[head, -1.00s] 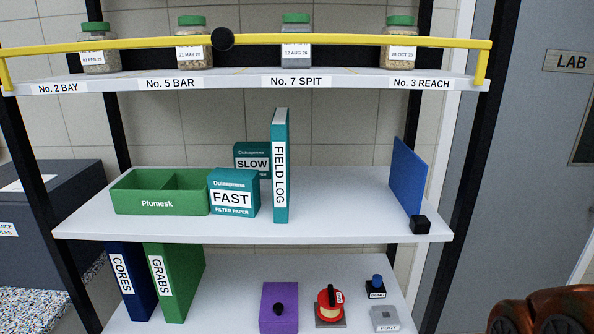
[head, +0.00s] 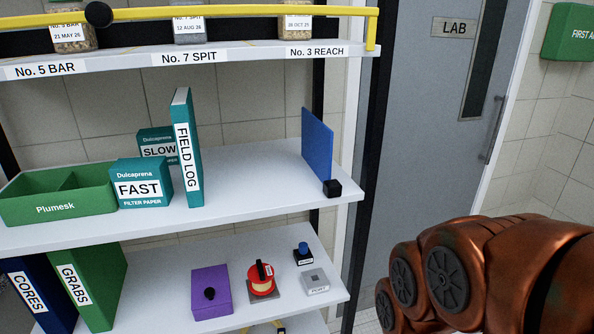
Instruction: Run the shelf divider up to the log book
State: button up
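The shelf divider is a blue upright panel (head: 317,146) near the right end of the middle shelf. The log book is a teal upright volume (head: 186,150) labelled FIELD LOG, standing left of the divider. A wide bare stretch of shelf lies between them. Copper-coloured links of my arm show at the lower right, apart from the shelf. My gripper is not in view.
Left of the log book stand the FAST box (head: 141,184), the SLOW box (head: 157,143) and a green Plumesk bin (head: 57,209). A yellow rail (head: 230,11) fronts the jar shelf above. A black rack post (head: 368,170) stands right of the divider.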

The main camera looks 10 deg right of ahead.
aim_at(317, 139)
jog(key=z, duration=0.7)
jog(key=k, duration=0.9)
jog(key=u, duration=1.1)
jog(key=i, duration=0.5)
